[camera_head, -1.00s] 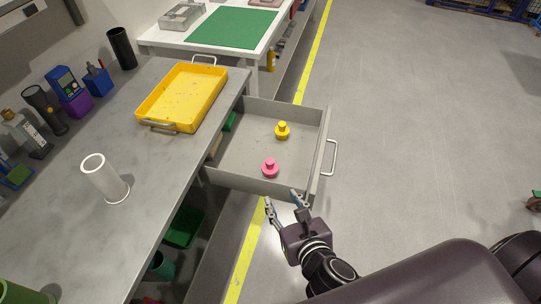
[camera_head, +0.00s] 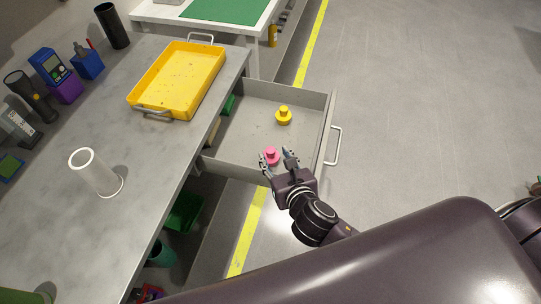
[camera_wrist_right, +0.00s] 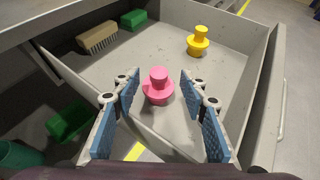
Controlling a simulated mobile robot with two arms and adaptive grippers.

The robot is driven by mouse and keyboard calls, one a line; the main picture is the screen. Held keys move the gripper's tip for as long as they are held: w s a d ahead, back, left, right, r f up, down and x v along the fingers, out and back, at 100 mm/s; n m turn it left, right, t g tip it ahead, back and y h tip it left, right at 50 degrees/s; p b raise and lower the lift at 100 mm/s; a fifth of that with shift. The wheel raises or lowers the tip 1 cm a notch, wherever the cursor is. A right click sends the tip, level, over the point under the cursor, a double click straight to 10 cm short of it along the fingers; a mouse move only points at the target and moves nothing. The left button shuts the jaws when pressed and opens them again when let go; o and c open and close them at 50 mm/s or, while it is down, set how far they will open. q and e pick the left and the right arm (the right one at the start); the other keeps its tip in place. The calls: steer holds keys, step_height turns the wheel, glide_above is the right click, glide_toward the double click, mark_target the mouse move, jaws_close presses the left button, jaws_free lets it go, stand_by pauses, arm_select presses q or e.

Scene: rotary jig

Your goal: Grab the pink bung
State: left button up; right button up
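My left gripper is not in view.
A yellow bung (camera_head: 284,116) stands farther back in the drawer. A brush (camera_wrist_right: 97,37) and a green block (camera_wrist_right: 132,19) lie along its inner side. The drawer handle (camera_head: 334,146) sticks out right.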

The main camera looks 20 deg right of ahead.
mark_target(271, 151)
steer(key=x, duration=0.4)
steer(key=shift+w+a+f, duration=0.1)
steer(key=shift+w+f, duration=0.15)
steer(key=shift+w, duration=0.05)
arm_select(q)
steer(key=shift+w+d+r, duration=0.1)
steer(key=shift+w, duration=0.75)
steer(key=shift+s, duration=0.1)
arm_select(e)
steer(key=shift+c, duration=0.4)
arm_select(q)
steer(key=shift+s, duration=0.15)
arm_select(e)
jaws_close()
